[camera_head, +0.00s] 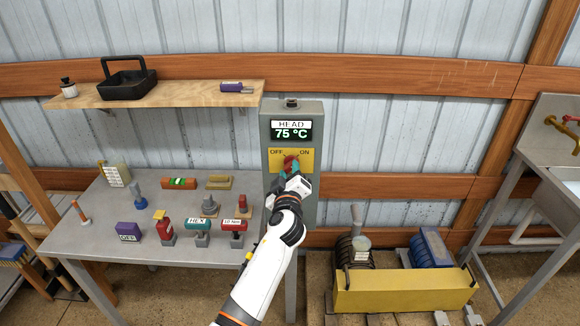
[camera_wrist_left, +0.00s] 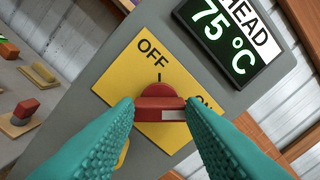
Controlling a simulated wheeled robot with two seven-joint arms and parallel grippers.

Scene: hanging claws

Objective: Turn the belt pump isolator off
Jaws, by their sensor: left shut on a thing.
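The isolator is a grey box (camera_head: 309,113) on the wall with a yellow plate (camera_head: 275,155) marked OFF on the left and ON on the right. Its red knob (camera_wrist_left: 158,92) shows between the teal fingers of my left gripper (camera_wrist_left: 159,108) in the left wrist view. The gripper is shut on the knob. A white mark on the knob's bar lies at the end by the ON label, which a finger partly covers. In the head view my left gripper (camera_head: 291,168) hides most of the knob. My right gripper is not in view.
A display (camera_head: 291,130) above the plate reads HEAD 75 °C. A grey bench (camera_head: 90,240) with several small tools stands left, under a wooden shelf (camera_head: 190,93) with a black tray (camera_head: 127,85). A yellow crate (camera_head: 400,290) stands on the floor right, near a sink table (camera_head: 545,150).

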